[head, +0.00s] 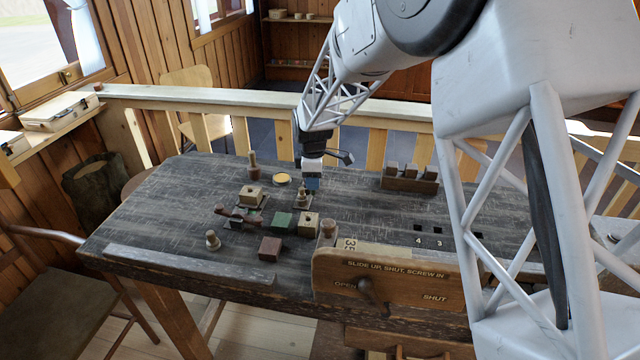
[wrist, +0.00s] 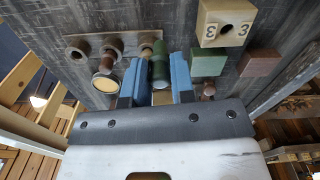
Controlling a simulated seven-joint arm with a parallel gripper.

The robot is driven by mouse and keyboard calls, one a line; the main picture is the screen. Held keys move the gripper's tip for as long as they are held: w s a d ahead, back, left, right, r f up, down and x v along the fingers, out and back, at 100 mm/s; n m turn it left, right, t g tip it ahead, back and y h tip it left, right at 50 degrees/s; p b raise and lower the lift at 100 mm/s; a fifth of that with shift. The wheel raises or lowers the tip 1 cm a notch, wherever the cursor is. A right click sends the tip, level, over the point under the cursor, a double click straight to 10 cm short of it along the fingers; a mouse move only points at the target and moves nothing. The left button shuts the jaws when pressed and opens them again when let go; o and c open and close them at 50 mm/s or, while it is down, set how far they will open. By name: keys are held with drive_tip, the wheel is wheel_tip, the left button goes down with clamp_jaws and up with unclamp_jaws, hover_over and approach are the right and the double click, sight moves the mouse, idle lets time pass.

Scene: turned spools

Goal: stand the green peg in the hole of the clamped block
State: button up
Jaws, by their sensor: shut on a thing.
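My gripper (head: 312,184) hangs over the middle of the table, with blue fingers. In the wrist view my gripper (wrist: 156,82) is shut on the green peg (wrist: 160,66), which shows as a rounded green piece between the fingers. The peg cannot be made out in the head view. A pale block with a hole in its top (head: 252,194) sits on a dark base, left of my gripper and nearer the head camera. A brown clamp-like handle (head: 235,212) lies against it. This block is hidden in the wrist view.
A second pale holed block (head: 308,222), marked 3 in the wrist view (wrist: 225,22), stands beside a green block (head: 283,223) and a dark red block (head: 270,247). A small turned piece (head: 302,199) stands just below my gripper. A wooden rack (head: 410,184) is at the right.

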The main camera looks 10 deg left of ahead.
drive_tip(key=a+r, duration=0.3)
drive_tip(key=a, duration=0.7)
drive_tip(key=a+r, duration=0.3)
drive_tip(key=a, duration=0.7)
drive_tip(key=shift+s, duration=0.15)
drive_tip(key=shift+f, duration=3.1)
drive_tip(key=shift+f, duration=1.45)
idle(1.3)
